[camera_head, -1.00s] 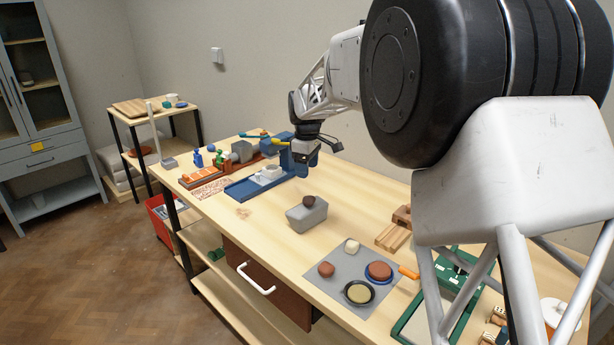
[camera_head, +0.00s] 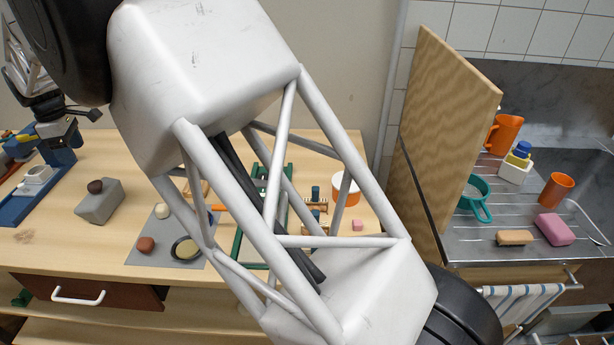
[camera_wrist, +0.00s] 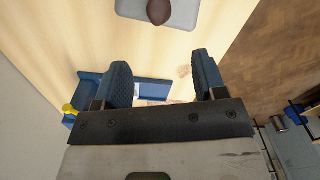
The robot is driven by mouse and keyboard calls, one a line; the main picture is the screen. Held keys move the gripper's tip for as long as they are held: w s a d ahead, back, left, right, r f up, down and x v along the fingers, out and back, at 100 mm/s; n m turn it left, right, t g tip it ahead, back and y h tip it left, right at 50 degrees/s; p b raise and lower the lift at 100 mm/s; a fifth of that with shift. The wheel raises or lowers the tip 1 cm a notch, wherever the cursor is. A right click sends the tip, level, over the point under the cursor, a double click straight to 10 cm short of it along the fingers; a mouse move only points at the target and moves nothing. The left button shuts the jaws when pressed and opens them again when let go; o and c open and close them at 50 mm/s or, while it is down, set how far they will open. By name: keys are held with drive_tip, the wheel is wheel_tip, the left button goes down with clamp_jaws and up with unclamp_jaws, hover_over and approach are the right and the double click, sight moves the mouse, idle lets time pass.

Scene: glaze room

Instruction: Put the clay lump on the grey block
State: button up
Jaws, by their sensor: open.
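A dark brown clay lump (camera_head: 95,186) rests on top of the grey block (camera_head: 98,205) on the wooden table, left in the head view. In the wrist view the lump (camera_wrist: 158,10) and the block (camera_wrist: 185,14) show at the top edge, partly cut off. My gripper (camera_wrist: 163,80) is open, with nothing between its blue fingers. In the head view my gripper (camera_head: 58,146) is at the far left, behind and left of the block, apart from it and the lump.
A blue tool (camera_head: 38,192) stands near my gripper. Right of the block, a grey mat (camera_head: 140,257) holds a reddish lump (camera_head: 146,244), a pale lump (camera_head: 162,211) and a dark round dish (camera_head: 186,248). A wooden panel (camera_head: 445,120) divides the table from the sink area. My arm hides the table's middle.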

drive_tip(key=shift+d, duration=0.1)
drive_tip(key=w+d+r+m, duration=0.1)
drive_tip(key=d+r+m, duration=0.25)
drive_tip(key=d, duration=1.15)
drive_tip(key=d+r+m+t, duration=0.1)
drive_tip(key=d+r+m, duration=0.3)
drive_tip(key=d, duration=1.1)
drive_tip(key=w+d+r+m, duration=0.1)
drive_tip(key=d+r+m, duration=0.3)
drive_tip(key=d, duration=1.1)
drive_tip(key=s+d+m, duration=0.1)
drive_tip(key=s+d, duration=0.3)
drive_tip(key=d, duration=0.3)
drive_tip(key=s+d+m+t, duration=0.1)
drive_tip(key=s+d+m, duration=0.1)
drive_tip(key=s+d, duration=0.35)
drive_tip(key=s+d+m, duration=0.1)
drive_tip(key=s+d, duration=0.1)
drive_tip(key=d, duration=0.6)
drive_tip(key=s+d+f+m, duration=0.3)
drive_tip(key=s+d, duration=0.3)
drive_tip(key=s, duration=0.3)
drive_tip(key=s+d+f+m, duration=0.3)
drive_tip(key=s+d+f, duration=0.2)
drive_tip(key=s+d, duration=0.2)
drive_tip(key=shift+s+d+m+t, duration=0.15)
drive_tip(key=shift+s+m+t, duration=0.2)
drive_tip(key=shift+s, duration=0.55)
